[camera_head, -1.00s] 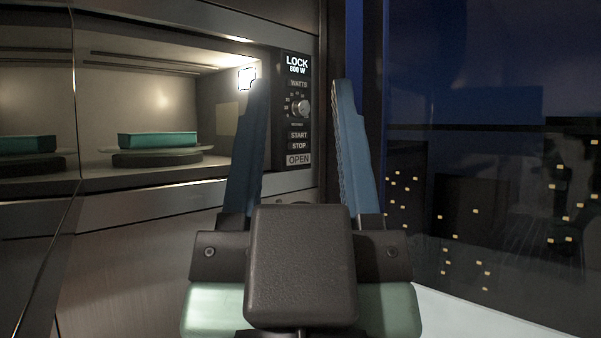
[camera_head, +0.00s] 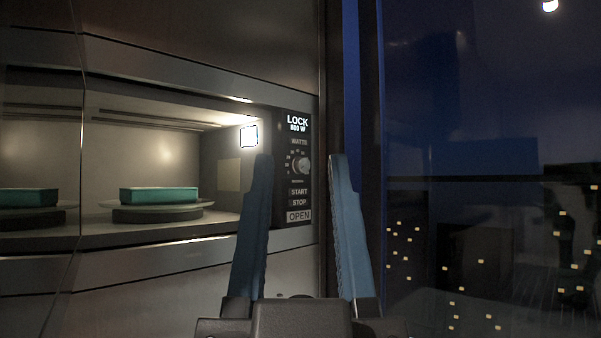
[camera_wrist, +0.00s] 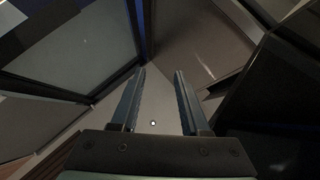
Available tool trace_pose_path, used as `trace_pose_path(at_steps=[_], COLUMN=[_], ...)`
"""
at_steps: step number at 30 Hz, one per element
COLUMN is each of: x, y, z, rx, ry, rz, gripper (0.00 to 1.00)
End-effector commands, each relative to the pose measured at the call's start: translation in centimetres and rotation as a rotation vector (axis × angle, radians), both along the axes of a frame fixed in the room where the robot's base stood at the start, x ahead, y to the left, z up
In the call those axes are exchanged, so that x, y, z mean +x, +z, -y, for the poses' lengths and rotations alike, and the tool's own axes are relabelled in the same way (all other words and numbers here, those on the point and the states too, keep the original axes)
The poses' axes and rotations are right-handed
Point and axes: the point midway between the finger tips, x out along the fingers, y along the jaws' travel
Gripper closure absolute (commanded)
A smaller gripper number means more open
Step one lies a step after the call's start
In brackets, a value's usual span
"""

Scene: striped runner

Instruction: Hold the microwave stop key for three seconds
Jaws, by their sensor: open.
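The microwave (camera_head: 165,243) is built into the left side of the head view, its lit inside showing. Its black control panel (camera_head: 297,240) reads LOCK and 800 W at the top, with a round dial (camera_head: 304,165) below. The START key (camera_head: 299,192) sits above the STOP key (camera_head: 299,203), with the OPEN key (camera_head: 299,216) lowest. My gripper (camera_head: 304,157) is open and empty. Its two blue fingers point up and flank the panel in the picture, with the STOP key seen between them. I see no contact with the key. In the wrist view the open fingers (camera_wrist: 159,72) show, but no keys.
A teal box (camera_head: 158,195) lies on the turntable (camera_head: 110,205) inside the microwave. A dark vertical frame (camera_head: 345,100) stands right of the panel. Beyond it is a dark glass pane (camera_head: 460,120) with small yellow lights.

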Motion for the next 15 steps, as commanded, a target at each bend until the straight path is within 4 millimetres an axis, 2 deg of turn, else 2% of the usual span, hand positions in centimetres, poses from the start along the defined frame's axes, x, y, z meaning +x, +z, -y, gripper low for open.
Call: trace_pose_path(at_steps=[1, 6, 7, 12, 15], x=[0.0, 0.0, 0.0, 0.0, 0.0], y=[0.2, 2.4, 3.1, 7.0, 8.2], z=[0.0, 0.0, 0.0, 0.0, 0.0], rx=[0.0, 0.0, 0.0, 0.0, 0.0], ry=[0.0, 0.0, 0.0, 0.0, 0.0], rz=[0.0, 0.0, 0.0, 0.0, 0.0], gripper=[0.66, 0.97, 1.0, 1.0, 1.0])
